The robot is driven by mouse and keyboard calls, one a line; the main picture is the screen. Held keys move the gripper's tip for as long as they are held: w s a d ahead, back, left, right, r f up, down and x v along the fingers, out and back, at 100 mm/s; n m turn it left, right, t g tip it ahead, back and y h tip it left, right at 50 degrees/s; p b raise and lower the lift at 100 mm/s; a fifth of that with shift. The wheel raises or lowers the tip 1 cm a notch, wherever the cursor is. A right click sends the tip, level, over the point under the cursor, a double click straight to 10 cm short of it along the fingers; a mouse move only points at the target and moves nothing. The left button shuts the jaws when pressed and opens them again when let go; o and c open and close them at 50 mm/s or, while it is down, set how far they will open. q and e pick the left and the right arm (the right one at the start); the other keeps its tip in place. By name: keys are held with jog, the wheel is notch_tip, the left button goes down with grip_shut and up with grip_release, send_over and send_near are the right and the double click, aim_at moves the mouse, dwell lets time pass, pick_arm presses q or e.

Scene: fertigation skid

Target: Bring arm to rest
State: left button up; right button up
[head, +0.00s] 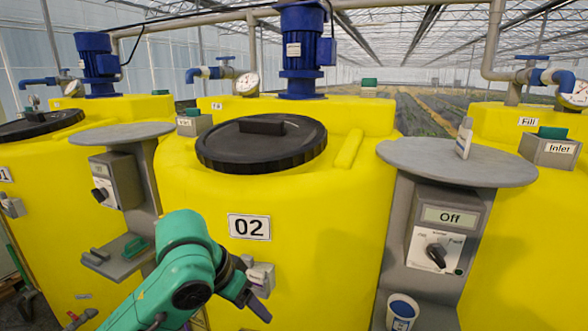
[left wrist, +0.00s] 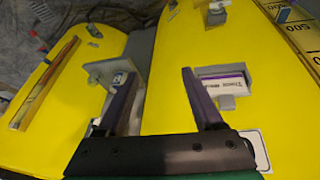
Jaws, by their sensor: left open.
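My left arm (head: 178,262), teal with dark joints, reaches in from the bottom in the head view, in front of the yellow tank marked 02 (head: 330,225). My left gripper (head: 262,298) is dark and sits low before the tank's front, close to a small grey fitting (head: 262,276) that it partly overlaps. In the left wrist view, the gripper (left wrist: 158,80) has its two fingers well apart, with nothing held between them. Whether a finger touches the tank or the fitting, I cannot tell. My right gripper is not in view.
A grey control post (head: 435,240) with a knob and an "Off" display stands right of the tank. A white cup (head: 402,312) sits low there. Left, another post has a shelf (head: 120,262) near my arm.

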pick_arm(q)
jog(key=s+a+f+n+t, duration=0.1)
jog(key=s+f, duration=0.1)
jog(key=f, duration=0.4)
jog(key=s+a+f+n, duration=0.1)
jog(key=s+a+f, duration=0.1)
jog(key=f, duration=0.5)
jog(key=s+a+f+n+y, duration=0.2)
jog(key=s+a+f+y, duration=0.1)
jog(key=s+a+f, duration=0.8)
notch_tip(320, 180, down, 20)
jog(key=s+g, duration=0.2)
jog(key=s+a+f, duration=0.1)
jog(key=s+f, duration=0.6)
jog(key=s, duration=0.1)
jog(key=s+a+f+g, duration=0.1)
jog(key=s+a+f, duration=0.1)
jog(key=s+f, duration=0.6)
jog(key=shift+s+a+f+y, duration=0.25)
jog(key=shift+s+a+y, duration=0.05)
jog(key=shift+s, duration=0.4)
